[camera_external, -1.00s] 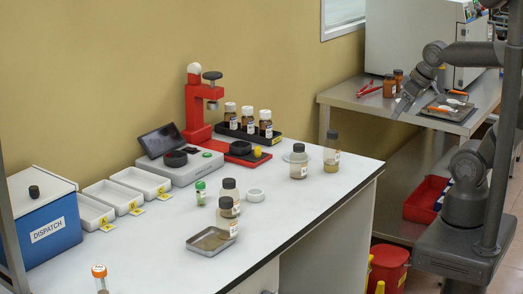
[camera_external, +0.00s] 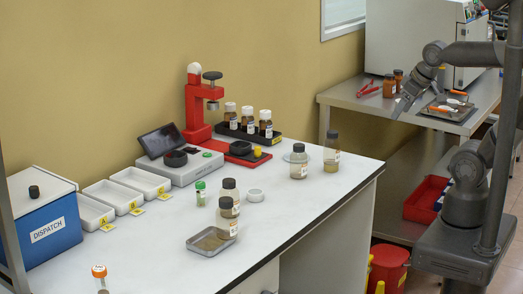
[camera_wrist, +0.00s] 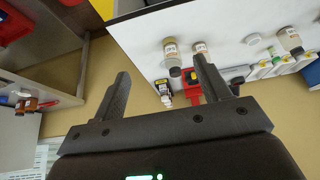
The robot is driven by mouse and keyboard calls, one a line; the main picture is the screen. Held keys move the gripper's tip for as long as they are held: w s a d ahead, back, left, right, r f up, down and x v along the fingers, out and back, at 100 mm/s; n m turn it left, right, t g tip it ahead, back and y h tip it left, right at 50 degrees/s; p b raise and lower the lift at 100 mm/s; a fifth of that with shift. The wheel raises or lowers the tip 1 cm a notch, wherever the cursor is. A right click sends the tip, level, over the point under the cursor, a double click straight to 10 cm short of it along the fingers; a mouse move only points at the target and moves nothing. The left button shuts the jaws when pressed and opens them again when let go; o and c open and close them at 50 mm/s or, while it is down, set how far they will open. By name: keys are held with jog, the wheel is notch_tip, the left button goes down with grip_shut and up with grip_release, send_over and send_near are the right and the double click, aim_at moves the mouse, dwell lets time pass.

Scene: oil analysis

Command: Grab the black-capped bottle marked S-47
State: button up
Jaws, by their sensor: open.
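Several clear bottles with dark caps stand on the white bench, and I cannot read S-47 on any label. Two stand near the bench's right end: one bottle (camera_external: 299,164) and another (camera_external: 331,156). Two more stand at mid-bench: a rear bottle (camera_external: 229,192) and a front bottle (camera_external: 228,220) at a metal tray. My gripper (camera_external: 398,108) is raised by the steel side table, to the right of and apart from all these bottles. In the wrist view my gripper (camera_wrist: 162,78) has its fingers wide apart with nothing held; bottles (camera_wrist: 172,52) show beyond the fingers.
Brown bottles sit in a black rack (camera_external: 273,139) beside a red press (camera_external: 194,110). White trays (camera_external: 139,179) and a blue dispatch box (camera_external: 48,222) are at left. The steel table (camera_external: 345,97) holds brown bottles, red pliers and a tray.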

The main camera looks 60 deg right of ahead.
jog(key=shift+o, duration=0.4)
jog(key=n+g+y, duration=0.1)
jog(key=n, duration=0.1)
send_near(299, 156)
jog(key=w+d, duration=0.1)
jog(key=x, duration=0.5)
jog(key=shift+f, duration=0.4)
jog(key=shift+d+x, duration=0.25)
jog(key=shift+x, duration=1.05)
jog(key=shift+d+x, duration=0.2)
jog(key=shift+x, duration=1.1)
jog(key=shift+c, duration=0.5)
jog(key=c, duration=1)
